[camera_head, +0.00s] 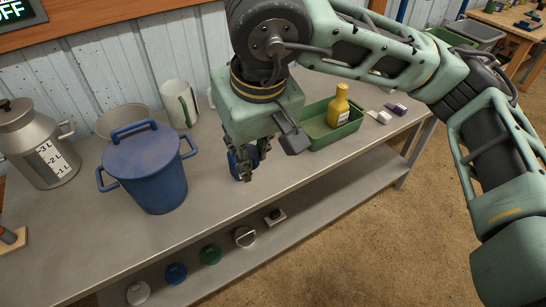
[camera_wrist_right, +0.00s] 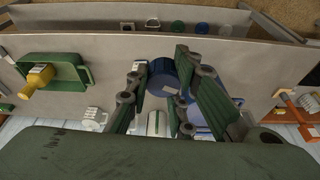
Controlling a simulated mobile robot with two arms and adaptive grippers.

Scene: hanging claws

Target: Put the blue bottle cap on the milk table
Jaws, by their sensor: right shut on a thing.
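My right gripper (camera_head: 243,172) is over the grey metal table (camera_head: 215,215), to the right of the blue pot, fingers pointing down. It is shut on a dark blue round object (camera_head: 235,160), mostly hidden by the fingers. In the right wrist view this blue object (camera_wrist_right: 162,76) sits between the fingers (camera_wrist_right: 160,92); I cannot tell whether it is a cap or a cup, or whether it touches the tabletop. A small blue round cap (camera_head: 176,273) lies on the lower shelf between a white cap (camera_head: 138,293) and a green cap (camera_head: 211,254). My left gripper is not in view.
The front strip of the tabletop is clear.

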